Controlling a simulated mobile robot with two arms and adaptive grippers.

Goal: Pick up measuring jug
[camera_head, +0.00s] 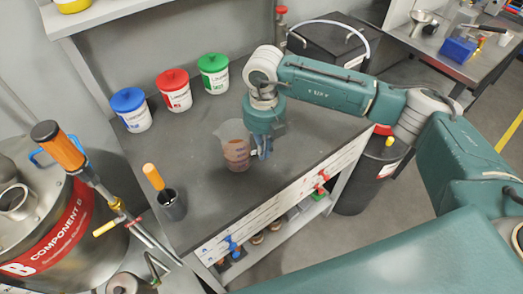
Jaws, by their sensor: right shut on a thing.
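The measuring jug (234,145) is a clear, see-through vessel with reddish marks, upright on the dark worktop (213,180). My right arm reaches in from the right, and my right gripper (262,152) points down at the jug's right side. It is shut on the jug there, on what looks like the handle side; the fingers are small and the exact contact is hard to see. Whether the jug's base touches the worktop is not clear. My left gripper is not in view.
Blue (130,109), red (174,90) and green (214,73) lidded tubs line the worktop's back. A dark cup with an orange-handled tool (171,203) stands front left. A steel vessel (45,215) is at left, a black bin (370,176) at right.

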